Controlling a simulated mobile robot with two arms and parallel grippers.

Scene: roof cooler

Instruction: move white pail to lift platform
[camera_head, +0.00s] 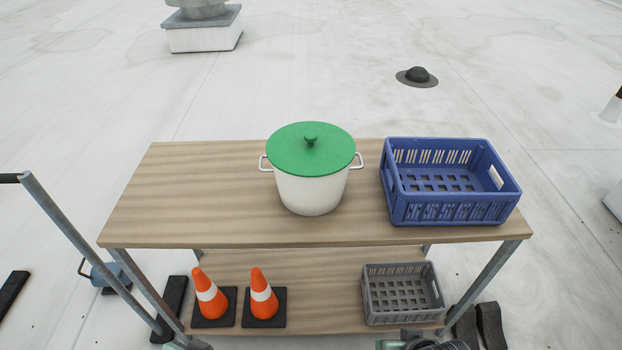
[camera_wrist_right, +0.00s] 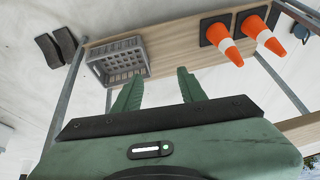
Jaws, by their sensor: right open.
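The white pail (camera_head: 311,194) stands upright on the wooden top of a two-level table (camera_head: 200,215), near its middle. It has a green lid (camera_head: 300,152) with a knob and two side handles. My right gripper (camera_wrist_right: 160,88) is open and empty in the right wrist view, with its two green fingers apart. It faces the lower shelf, away from the pail. Part of my right arm shows at the bottom edge of the head view. My left gripper is not in view. I cannot make out a lift platform in either view.
A blue crate (camera_head: 450,212) stands right of the pail. The lower shelf holds two orange cones (camera_head: 208,300) and a grey crate (camera_head: 402,315), also in the right wrist view (camera_wrist_right: 119,62). The tabletop's left is clear. A metal rail (camera_head: 85,245) stands left; a roof vent (camera_head: 417,76) lies behind.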

